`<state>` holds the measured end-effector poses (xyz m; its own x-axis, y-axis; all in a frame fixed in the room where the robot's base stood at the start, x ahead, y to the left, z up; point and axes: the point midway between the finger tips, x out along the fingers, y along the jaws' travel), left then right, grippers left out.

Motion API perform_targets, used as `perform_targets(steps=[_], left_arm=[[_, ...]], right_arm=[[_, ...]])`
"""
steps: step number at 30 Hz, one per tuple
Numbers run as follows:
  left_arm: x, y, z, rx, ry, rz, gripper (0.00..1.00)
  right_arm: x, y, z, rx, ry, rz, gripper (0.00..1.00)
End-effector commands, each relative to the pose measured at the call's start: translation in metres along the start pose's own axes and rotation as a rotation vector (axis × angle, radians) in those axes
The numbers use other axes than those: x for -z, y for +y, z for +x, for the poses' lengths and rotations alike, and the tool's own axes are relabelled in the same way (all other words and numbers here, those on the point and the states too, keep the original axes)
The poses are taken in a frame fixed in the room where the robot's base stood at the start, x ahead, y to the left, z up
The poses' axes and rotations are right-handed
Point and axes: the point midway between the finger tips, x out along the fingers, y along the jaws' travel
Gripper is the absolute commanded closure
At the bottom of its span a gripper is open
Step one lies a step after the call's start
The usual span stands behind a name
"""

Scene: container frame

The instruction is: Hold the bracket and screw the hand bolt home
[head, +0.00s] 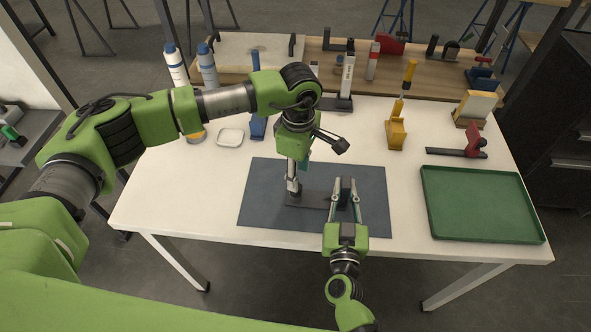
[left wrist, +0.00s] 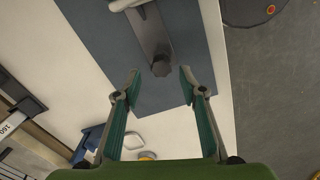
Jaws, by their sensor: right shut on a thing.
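The dark bracket (head: 315,200) lies on the grey-blue mat (head: 262,185), its flat plate running left to right. My right gripper (head: 344,190) comes from the front and is shut on the bracket's right part, which its fingers largely hide. My left gripper (head: 293,190) points down over the plate's left end. In the left wrist view its fingers (left wrist: 160,78) are apart with nothing clamped. The dark knobbed hand bolt (left wrist: 160,66) shows at the bracket plate's end, between and just past the fingertips, with a gap on both sides. How deep the bolt sits cannot be told.
A green tray (head: 482,204) lies at the table's right. A red-and-black clamp (head: 472,143), a yellow holder (head: 396,134) and a white dish (head: 230,137) stand behind the mat. Bottles (head: 208,68) and tools line the back. The table front left of the mat is clear.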

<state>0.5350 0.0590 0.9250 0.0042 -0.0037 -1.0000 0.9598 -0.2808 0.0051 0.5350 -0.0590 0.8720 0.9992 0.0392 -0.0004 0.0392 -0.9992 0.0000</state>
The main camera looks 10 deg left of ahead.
Motion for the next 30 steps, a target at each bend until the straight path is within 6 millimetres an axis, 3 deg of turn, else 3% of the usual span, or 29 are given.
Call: perform_targets(steps=[21,30], left_arm=[[0.0039,-0.0009,-0.001,0.002,0.003,-1.395,0.62],[0.0066,-0.0013,-0.0012,0.002,0.006,-1.809,0.62]], right_arm=[[0.0005,0.0,0.0002,0.0,0.001,0.0,1.0],[0.0006,0.0,0.0002,0.0,0.001,0.0,1.0]])
